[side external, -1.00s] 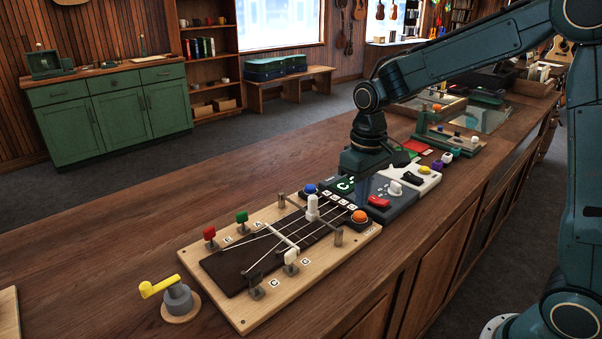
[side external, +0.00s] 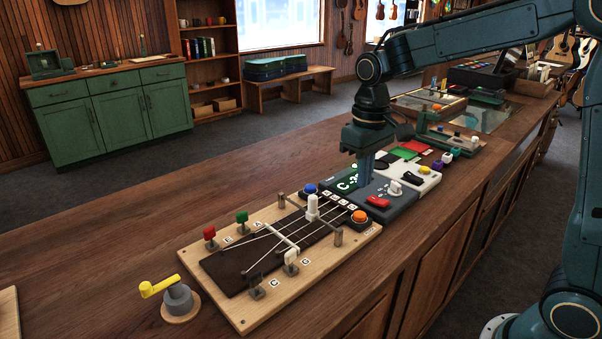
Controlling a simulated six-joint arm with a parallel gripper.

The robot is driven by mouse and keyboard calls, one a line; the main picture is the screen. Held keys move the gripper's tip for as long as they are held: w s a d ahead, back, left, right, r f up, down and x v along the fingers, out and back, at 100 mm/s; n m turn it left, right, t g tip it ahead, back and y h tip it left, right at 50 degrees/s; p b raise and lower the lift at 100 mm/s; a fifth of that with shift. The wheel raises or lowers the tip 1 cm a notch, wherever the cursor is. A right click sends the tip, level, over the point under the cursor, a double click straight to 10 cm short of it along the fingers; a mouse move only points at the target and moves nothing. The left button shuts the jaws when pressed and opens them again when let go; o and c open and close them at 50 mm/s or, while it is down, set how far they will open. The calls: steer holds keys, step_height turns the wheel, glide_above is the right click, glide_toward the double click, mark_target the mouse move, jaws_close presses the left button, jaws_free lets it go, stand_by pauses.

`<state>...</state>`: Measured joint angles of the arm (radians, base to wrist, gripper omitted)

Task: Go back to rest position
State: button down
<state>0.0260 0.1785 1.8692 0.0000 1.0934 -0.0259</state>
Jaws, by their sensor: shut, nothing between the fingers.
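My gripper (side external: 365,178) points down above the green-screened tuner box (side external: 343,180) and the dark grey pedal with a red switch (side external: 379,200). Its fingers are together, with nothing visible between them. The fingertips appear close to the pedal's far edge; whether they touch it I cannot tell. My gripper hides part of the boxes behind it.
A wooden board with a dark fretboard, strings and coloured pegs (side external: 238,296) lies in front. A yellow-handled crank (side external: 178,297) stands at its left. Beyond my gripper are a white box (side external: 424,177), coloured knobs and a wooden rig (side external: 447,139).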

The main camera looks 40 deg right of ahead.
stand_by(0.6)
steer(key=s+r+t, duration=0.2)
steer(key=s, duration=0.8)
steer(key=s+a+r+t, duration=0.1)
steer(key=s+r+t, duration=0.1)
steer(key=s, duration=0.8)
steer(key=shift+s+r+t, duration=0.35)
steer(key=shift+t, duration=0.45)
stand_by(0.4)
